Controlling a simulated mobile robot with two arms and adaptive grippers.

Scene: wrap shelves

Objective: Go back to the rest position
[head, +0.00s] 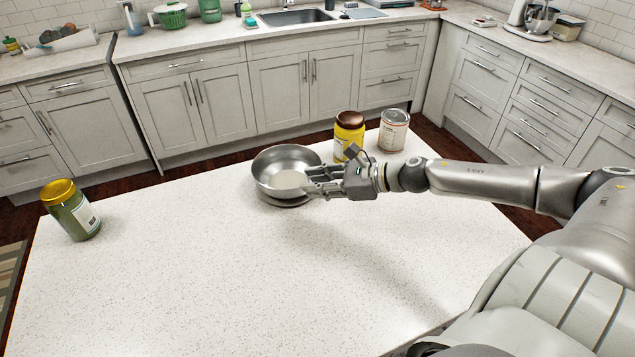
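My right gripper (312,181) reaches in from the right over the white speckled island top (230,260). Its fingers are apart, with a gap between them, and they overlap the right side of a metal bowl (275,163) in the picture. I cannot tell whether they touch the bowl. The bowl appears to sit on another round metal piece (285,202), mostly hidden under it. My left gripper is not in view.
A yellow jar with a brown lid (349,134) and a white-labelled can (393,130) stand behind my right gripper. A green jar with a yellow lid (72,210) stands at the left edge. The front and middle of the island are clear.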

